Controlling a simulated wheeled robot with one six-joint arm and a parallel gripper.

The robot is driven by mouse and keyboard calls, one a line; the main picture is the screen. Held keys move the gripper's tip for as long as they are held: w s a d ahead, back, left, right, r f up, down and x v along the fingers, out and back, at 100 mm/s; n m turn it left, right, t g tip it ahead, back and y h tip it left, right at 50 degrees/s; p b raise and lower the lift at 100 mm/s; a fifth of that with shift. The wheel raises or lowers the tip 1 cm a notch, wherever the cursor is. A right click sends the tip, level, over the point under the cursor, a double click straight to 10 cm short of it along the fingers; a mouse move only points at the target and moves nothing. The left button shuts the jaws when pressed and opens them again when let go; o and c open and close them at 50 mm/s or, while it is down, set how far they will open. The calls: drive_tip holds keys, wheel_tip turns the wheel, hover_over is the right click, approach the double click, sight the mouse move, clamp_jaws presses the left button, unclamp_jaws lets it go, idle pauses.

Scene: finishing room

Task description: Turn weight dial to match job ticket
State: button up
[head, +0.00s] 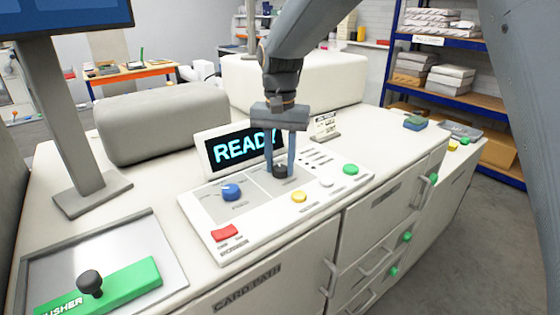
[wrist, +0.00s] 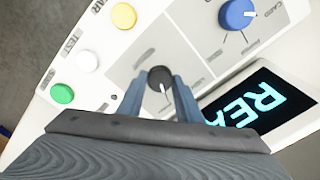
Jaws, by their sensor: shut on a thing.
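The weight dial is a small black knob with a white pointer line on the panel, at the middle of the head view (head: 280,171). It also shows in the wrist view (wrist: 160,76). My gripper (head: 279,168) comes down from above with its two fingers shut on the black dial, one on each side. The job ticket appears to be the small white card (head: 325,125) standing behind the panel. Its writing is too small to read.
A blue dial (head: 231,191) sits left of the black one. The panel also holds a red switch (head: 224,232) and yellow (head: 299,197), white (head: 326,182) and green (head: 351,169) buttons. A display (head: 236,148) reading READY stands close behind my gripper.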

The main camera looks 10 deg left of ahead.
sight(280, 167)
drive_tip(key=o, duration=1)
drive_tip(key=shift+a, duration=0.1)
drive_tip(key=shift+o, duration=0.2)
wheel_tip(280, 167, up, 8)
drive_tip(key=shift+f+b, duration=0.1)
drive_tip(key=shift+b, duration=1.05)
